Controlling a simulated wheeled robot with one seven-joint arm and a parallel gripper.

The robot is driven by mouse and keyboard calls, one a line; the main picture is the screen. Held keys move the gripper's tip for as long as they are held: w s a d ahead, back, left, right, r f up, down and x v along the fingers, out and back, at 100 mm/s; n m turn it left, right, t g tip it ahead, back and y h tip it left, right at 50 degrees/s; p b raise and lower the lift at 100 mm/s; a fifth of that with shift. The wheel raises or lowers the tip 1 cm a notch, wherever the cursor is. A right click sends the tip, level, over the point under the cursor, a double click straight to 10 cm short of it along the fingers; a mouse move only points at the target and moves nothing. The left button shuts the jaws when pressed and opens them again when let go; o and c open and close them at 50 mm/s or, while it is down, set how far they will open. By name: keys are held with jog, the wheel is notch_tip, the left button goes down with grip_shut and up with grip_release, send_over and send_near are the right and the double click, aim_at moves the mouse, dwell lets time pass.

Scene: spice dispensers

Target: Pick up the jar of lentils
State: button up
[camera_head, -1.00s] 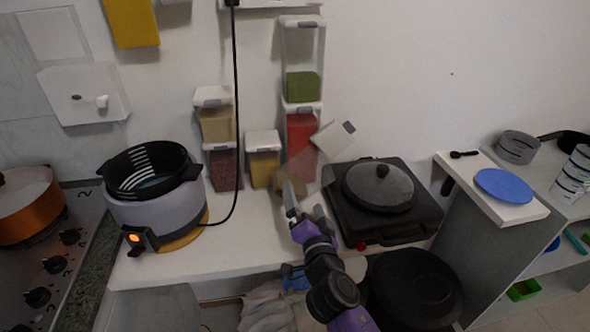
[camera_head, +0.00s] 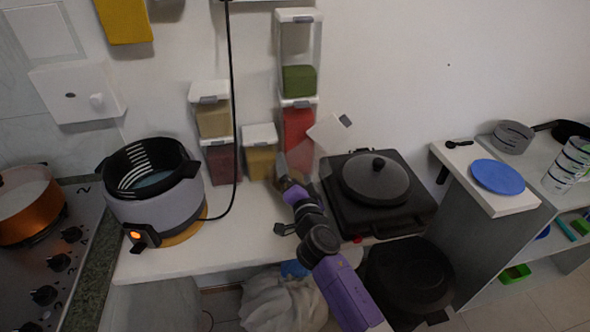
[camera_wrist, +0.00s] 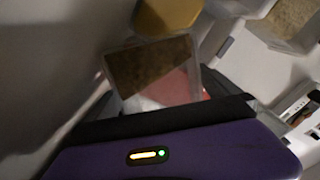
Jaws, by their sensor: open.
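A clear jar with a white lid (camera_head: 329,131) and brown contents, which look like lentils, leans at a steep tilt in front of the red-filled jar (camera_head: 298,128). Its lid end points up and right. In the wrist view the jar's clear body and brown contents (camera_wrist: 152,70) are just beyond my gripper. My gripper (camera_head: 284,170) is open at the jar's lower end, low over the counter. The arm hides part of the jar's base. I cannot tell whether the fingers touch it.
A yellow-filled jar (camera_head: 261,160) and a stack with a beige-filled jar (camera_head: 213,118) stand to the left. A green-filled jar (camera_head: 299,80) sits on the red one. A black cooker with a lid (camera_head: 376,180) is close on the right. A black cable hangs by the pot (camera_head: 150,205).

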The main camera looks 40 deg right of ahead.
jog(key=c, duration=1.7)
jog(key=shift+s+r, duration=0.1)
jog(key=shift+r, duration=0.25)
notch_tip(320, 180, up, 6)
jog(key=shift+a+r+p, duration=0.1)
jog(key=shift+r+p, duration=0.05)
jog(key=shift+p, duration=0.5)
jog(key=shift+b+v, duration=3.3)
jog(key=shift+v, duration=6.55)
